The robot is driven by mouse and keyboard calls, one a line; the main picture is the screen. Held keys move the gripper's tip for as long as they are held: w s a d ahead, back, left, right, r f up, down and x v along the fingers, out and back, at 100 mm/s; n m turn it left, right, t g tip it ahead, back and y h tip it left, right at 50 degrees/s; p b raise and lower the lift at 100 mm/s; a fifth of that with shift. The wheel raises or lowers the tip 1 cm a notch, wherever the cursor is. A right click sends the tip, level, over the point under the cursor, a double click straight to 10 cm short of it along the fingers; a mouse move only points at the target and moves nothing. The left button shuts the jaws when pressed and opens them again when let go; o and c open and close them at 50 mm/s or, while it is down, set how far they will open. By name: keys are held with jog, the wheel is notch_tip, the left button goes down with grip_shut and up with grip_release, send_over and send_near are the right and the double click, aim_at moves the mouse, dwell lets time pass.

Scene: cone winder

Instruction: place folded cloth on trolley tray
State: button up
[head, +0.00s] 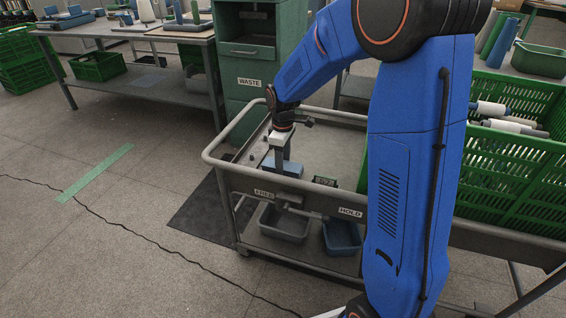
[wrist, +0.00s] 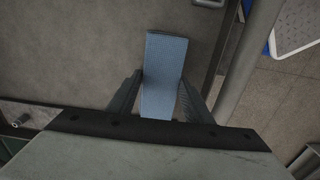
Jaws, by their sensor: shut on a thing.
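My gripper (wrist: 160,98) is shut on a folded blue cloth (wrist: 164,62), with one finger on each side of it in the wrist view. In the head view the cloth (head: 290,168) is partly hidden below my gripper (head: 281,160). The gripper points down over the trolley's grey top tray (head: 322,150), near its front left end. The cloth is at or just above the tray surface; I cannot tell whether it touches.
The trolley's raised rail (head: 222,140) runs around the tray. A small dark item (head: 326,181) lies on the tray. Two bins (head: 285,222) stand on the lower shelf. Green crates (head: 512,150) of spools are at the right. A green WASTE cabinet (head: 250,85) stands behind.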

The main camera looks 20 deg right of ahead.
jog(key=shift+f, duration=0.1)
jog(key=o, duration=1.2)
notch_tip(320, 180, up, 12)
jog(key=s+d+r+m+t, duration=0.1)
jog(key=s+d+r+m, duration=0.1)
jog(key=s+r, duration=0.45)
jog(key=s+d+m+t, duration=0.1)
jog(key=s+m, duration=0.2)
jog(key=s, duration=0.6)
jog(key=s+d+f+m+t, duration=0.1)
jog(key=s+d+m, duration=0.1)
jog(key=s, duration=0.7)
jog(key=s+d+f+m+t, duration=0.1)
jog(key=s+d+m, duration=0.1)
jog(key=s, duration=0.7)
jog(key=shift+f+m+t, duration=0.2)
jog(key=shift+m+t, duration=0.2)
jog(key=shift+m, duration=0.5)
